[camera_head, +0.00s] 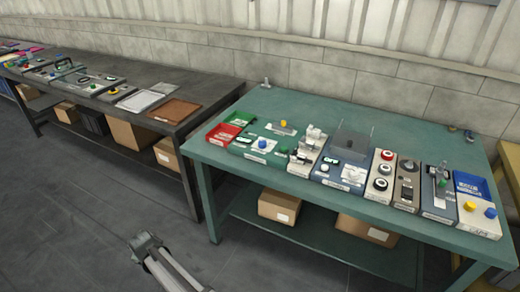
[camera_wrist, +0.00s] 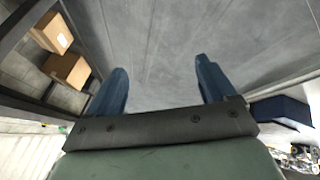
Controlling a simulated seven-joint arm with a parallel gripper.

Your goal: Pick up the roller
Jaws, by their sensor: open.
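I cannot pick out the roller for sure; the parts on the green table (camera_head: 310,112) are too small to tell. Small loose pieces lie near its back edge: a pale metallic one (camera_head: 265,83) at the back left and a dark one (camera_head: 470,136) at the back right. My gripper (camera_wrist: 158,82) is open and empty in the wrist view, its two blue fingers wide apart over grey floor. In the head view, part of my arm shows at the bottom, in front of the green table and apart from it.
A row of modules lines the green table's front, including a red tray (camera_head: 228,127), a clear upright panel (camera_head: 352,142) and a blue bin (camera_head: 472,184). The table's back middle is clear. A dark table (camera_head: 195,88) stands left. Cardboard boxes (camera_head: 280,206) sit on lower shelves.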

